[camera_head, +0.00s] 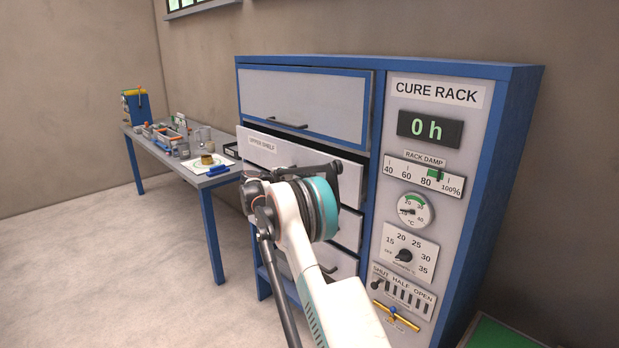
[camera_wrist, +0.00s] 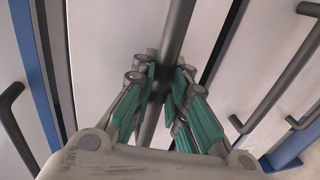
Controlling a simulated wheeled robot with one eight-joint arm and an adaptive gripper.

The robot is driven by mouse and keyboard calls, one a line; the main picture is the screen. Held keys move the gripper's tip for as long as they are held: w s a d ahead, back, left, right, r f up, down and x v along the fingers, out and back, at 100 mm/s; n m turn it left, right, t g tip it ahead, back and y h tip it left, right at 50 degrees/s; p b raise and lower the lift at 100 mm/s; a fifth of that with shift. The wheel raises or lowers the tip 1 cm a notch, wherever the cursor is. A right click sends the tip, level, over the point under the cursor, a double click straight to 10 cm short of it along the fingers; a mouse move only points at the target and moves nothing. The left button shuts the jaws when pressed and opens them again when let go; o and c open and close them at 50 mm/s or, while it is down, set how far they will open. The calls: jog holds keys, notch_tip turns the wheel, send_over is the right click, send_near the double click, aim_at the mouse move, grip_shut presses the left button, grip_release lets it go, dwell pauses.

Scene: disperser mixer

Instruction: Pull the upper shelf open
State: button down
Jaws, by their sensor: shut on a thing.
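The upper shelf (camera_head: 262,146) is a pale drawer front with a label, below the top door of the cure rack (camera_head: 494,170). Its front stands out a little from the rack, with a dark gap along its top right. In the wrist view, my gripper (camera_wrist: 164,82) is shut on the grey bar handle (camera_wrist: 177,30) of the upper shelf (camera_wrist: 105,50), with green-lined fingers on both sides of the bar. In the head view, my arm and wrist hide the handle and much of the shelf front.
The top door (camera_head: 300,100) with its dark handle is closed. More drawer fronts (camera_head: 347,229) lie below. A control panel (camera_head: 425,130) is at the right. A table (camera_head: 208,183) with several items stands left of the rack. The floor in front is clear.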

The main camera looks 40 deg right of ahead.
jog(key=f+v, duration=0.2)
jog(key=v, duration=1.1)
jog(key=a+f+v, duration=0.1)
jog(key=f+v, duration=0.2)
jog(key=v, duration=1)
jog(key=shift+a, duration=0.4)
jog(key=shift+w+f, duration=0.1)
jog(key=shift+f, duration=0.05)
jog(key=c, duration=1.6)
grip_release()
jog(key=shift+o, duration=0.2)
jog(key=w+v, duration=0.1)
jog(key=v, duration=1.1)
jog(key=shift+s, duration=0.45)
